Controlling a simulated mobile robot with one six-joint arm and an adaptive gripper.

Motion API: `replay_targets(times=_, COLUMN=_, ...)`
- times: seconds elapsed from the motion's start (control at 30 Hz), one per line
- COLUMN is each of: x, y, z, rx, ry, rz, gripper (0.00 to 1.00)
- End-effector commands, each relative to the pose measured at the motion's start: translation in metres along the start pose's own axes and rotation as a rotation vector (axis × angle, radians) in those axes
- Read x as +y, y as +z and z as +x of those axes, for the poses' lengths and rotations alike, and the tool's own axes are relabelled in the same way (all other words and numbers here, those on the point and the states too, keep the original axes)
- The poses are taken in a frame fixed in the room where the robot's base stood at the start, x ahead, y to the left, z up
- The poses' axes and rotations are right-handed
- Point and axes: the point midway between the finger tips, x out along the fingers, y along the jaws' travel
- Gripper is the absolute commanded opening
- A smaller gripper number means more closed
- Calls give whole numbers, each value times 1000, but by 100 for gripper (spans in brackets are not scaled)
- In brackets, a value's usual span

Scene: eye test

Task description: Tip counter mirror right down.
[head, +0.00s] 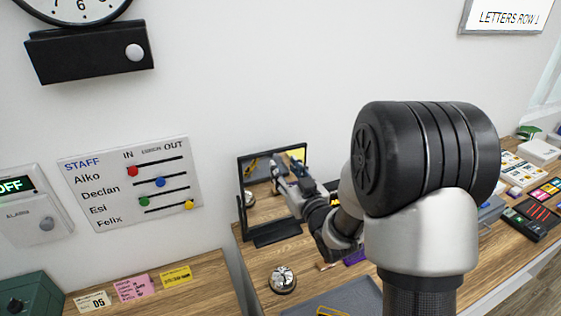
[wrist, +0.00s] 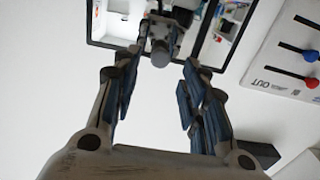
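The counter mirror (head: 262,207) has a black frame and a dark base and stands on the wooden counter against the white wall, in the middle of the head view. It looks roughly upright; its exact tilt is hard to tell. My gripper (head: 284,182) is in front of the glass, near its right half, and hides part of it. In the wrist view the mirror (wrist: 120,20) is at the top, with my gripper's reflection in it. There my gripper (wrist: 159,64) has its fingers apart with nothing held between them. Whether a fingertip touches the mirror I cannot tell.
A silver bell (head: 282,279) stands on the counter in front of the mirror, near a grey tray (head: 350,299). A staff board (head: 130,184) with coloured sliders hangs on the wall to the left. Keypads and small items crowd the counter at right.

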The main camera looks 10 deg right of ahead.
Motion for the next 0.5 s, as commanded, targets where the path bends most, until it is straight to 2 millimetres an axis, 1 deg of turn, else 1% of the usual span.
replay_targets(times=0.03, x=-1, y=0, z=9, rx=1, ry=-2, rz=0, gripper=40)
replay_targets(times=0.1, x=-1, y=0, z=19, rx=1, ry=-1, rz=0, gripper=40)
replay_targets(times=0.2, x=0, y=0, z=29, rx=0, ry=0, rz=0, gripper=40)
replay_targets(times=0.33, x=0, y=0, z=36, rx=1, ry=0, rz=0, gripper=40)
replay_targets(times=0.5, x=0, y=0, z=37, rx=0, ry=0, rz=0, gripper=40)
